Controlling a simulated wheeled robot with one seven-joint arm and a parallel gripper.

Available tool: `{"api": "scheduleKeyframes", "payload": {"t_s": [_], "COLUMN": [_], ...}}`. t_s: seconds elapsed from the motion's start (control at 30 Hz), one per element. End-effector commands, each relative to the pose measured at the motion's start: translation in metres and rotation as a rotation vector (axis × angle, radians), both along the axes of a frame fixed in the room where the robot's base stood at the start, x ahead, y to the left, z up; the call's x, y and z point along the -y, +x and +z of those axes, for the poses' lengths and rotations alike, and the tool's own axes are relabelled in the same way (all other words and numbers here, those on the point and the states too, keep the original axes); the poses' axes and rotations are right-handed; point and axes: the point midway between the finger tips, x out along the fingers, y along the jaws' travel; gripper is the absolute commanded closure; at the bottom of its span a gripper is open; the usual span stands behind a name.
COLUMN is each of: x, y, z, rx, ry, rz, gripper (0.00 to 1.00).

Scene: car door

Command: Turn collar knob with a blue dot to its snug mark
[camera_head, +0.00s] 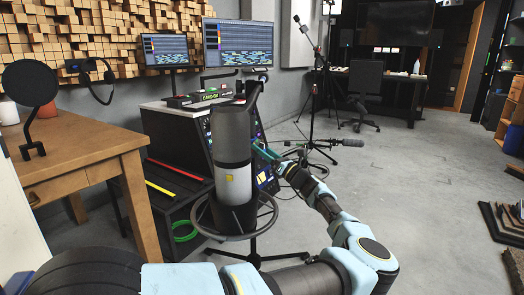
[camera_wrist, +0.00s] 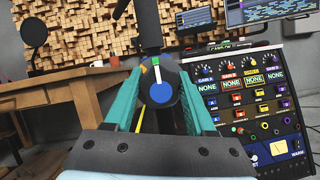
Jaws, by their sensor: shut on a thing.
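The collar knob (camera_wrist: 161,93) is dark and round, with a large blue dot on its face and a white line running up from the dot. In the head view, my gripper (camera_head: 262,150) reaches in from the right behind the large grey microphone (camera_head: 232,140). The knob cannot be made out there.
A rack with knobs and labelled buttons (camera_wrist: 246,98) stands close on the right in the wrist view. A wooden table (camera_head: 75,140) is at the left. A round ring (camera_head: 268,222) surrounds the microphone's base. The floor to the right is mostly open.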

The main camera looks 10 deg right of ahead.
Motion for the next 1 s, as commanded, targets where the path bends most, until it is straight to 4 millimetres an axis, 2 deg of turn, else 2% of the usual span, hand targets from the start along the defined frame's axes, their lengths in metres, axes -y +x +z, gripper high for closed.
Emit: {"api": "scheduleKeyframes", "payload": {"t_s": [0.27,1.0], "x": [0.0012,0.0009], "y": [0.0002,-0.0005], "z": [-0.0036,-0.0015], "rx": [0.071,0.424], "ry": [-0.079,-0.451], "rz": [-0.002,-0.002], "gripper": [1.00,1.00]}}
